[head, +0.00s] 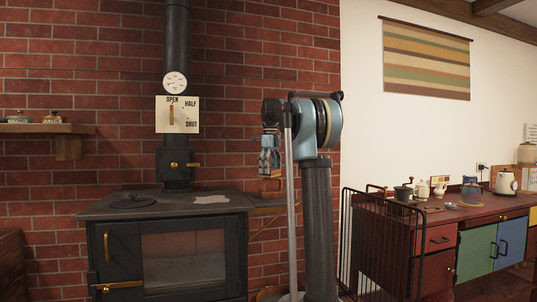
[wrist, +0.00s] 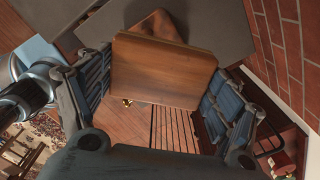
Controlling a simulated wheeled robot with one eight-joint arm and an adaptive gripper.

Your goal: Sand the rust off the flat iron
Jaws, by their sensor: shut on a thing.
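My gripper (head: 269,165) points down just right of the stove in the head view. In the wrist view its fingers (wrist: 160,88) are shut on the two sides of a brown wood-grained block (wrist: 160,72). A darker brown raised part shows at the block's far edge. In the head view the brown block (head: 271,187) shows below the fingertips, above a small wooden side shelf. I cannot tell whether it touches anything underneath. I cannot make out a flat iron in either view. The block's underside is hidden.
The black stove (head: 165,240) has a round lid (head: 132,201) and a pale patch (head: 211,199) on top. A brick wall (head: 240,80) stands behind. A red desk (head: 475,213) with pots is at right, behind a dark rack (head: 375,250).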

